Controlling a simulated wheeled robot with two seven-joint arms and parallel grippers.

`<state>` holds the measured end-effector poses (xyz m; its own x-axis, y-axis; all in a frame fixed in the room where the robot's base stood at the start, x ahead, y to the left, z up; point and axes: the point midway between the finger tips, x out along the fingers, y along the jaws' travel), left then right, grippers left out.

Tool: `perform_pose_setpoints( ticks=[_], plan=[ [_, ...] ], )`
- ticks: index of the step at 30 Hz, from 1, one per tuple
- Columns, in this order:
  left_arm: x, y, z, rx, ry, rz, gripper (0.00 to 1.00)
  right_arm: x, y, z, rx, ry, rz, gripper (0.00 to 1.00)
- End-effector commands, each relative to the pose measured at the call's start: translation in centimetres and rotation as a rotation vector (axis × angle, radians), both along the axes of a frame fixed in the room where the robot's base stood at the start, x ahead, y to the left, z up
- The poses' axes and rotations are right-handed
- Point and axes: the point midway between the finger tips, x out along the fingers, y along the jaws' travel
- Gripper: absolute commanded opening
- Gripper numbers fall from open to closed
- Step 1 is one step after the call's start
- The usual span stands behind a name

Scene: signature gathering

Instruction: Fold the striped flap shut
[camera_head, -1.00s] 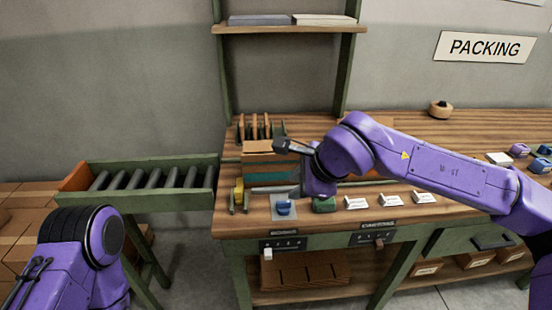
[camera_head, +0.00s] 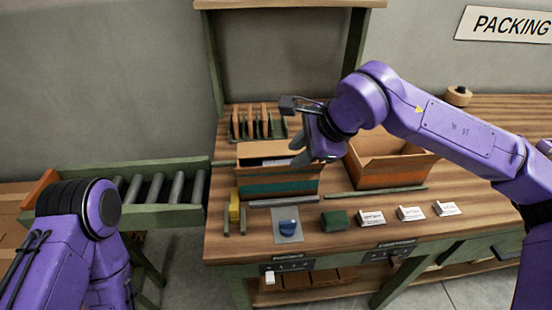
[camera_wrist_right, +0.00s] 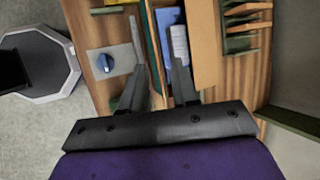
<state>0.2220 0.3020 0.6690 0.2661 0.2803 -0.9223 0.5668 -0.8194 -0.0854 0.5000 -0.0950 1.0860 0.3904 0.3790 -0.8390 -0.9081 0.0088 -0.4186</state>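A cardboard box (camera_head: 262,189) with a teal and orange striped front stands on the wooden bench. A plain tan flap (camera_head: 262,149) stands up at its back, and its top looks open. In the right wrist view a teal-striped panel (camera_wrist_right: 152,45) runs along one side of the opening, with a blue item (camera_wrist_right: 169,28) and a white paper (camera_wrist_right: 180,45) inside. My right gripper (camera_head: 303,153) is over the box's right end. Its fingers (camera_wrist_right: 161,72) are apart, one on each side of the striped panel's line; contact cannot be told. My left arm is at lower left, its gripper out of view.
An open brown box (camera_head: 392,168) stands right of the striped one. A slotted rack (camera_head: 258,125) is behind. A roller conveyor (camera_head: 160,190) is at left.

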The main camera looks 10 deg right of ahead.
Motion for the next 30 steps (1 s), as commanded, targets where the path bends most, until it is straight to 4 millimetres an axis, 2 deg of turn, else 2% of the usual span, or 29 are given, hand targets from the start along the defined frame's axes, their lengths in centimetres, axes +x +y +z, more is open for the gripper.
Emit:
perform_pose_setpoints(
  ticks=[6, 12, 16, 23, 24, 26, 27, 30],
  plan=[
    [-0.1, 0.0, 1.1, 0.0, 0.002, 0.0, 0.3, 1.8, 2.6, -4.0, 0.0, 0.009, 0.016, 0.3],
    [0.0, 0.0, 1.7, 0.0, 0.001, 0.0, 0.3, 3.3, 3.9, -7.0, 0.001, 0.005, 0.013, 0.3],
    [0.0, 0.0, 1.8, 0.0, 0.001, 0.0, 0.3, 3.6, 4.2, -7.9, 0.0, 0.003, 0.011, 0.3],
    [0.0, 0.0, 1.8, 0.0, 0.001, 0.0, 0.3, 3.7, 4.1, -8.1, 0.0, 0.002, 0.009, 0.3],
    [0.0, 0.0, 1.8, 0.0, 0.001, 0.0, 0.3, 3.7, 4.1, -8.1, 0.0, 0.002, 0.009, 0.23],
    [0.0, 0.0, 1.8, -0.001, 0.001, 0.0, 0.3, 3.7, 4.1, -8.1, 0.0, 0.002, 0.009, 0.04],
    [0.0, 0.0, 1.8, 0.0, 0.001, 0.0, 0.3, 3.7, 4.1, -8.1, 0.0, 0.002, 0.009, 0.0],
    [0.0, 0.0, 1.8, -0.001, 0.001, 0.0, 0.3, 3.7, 4.1, -8.0, 0.0, 0.002, 0.009, 0.0]
  ],
)
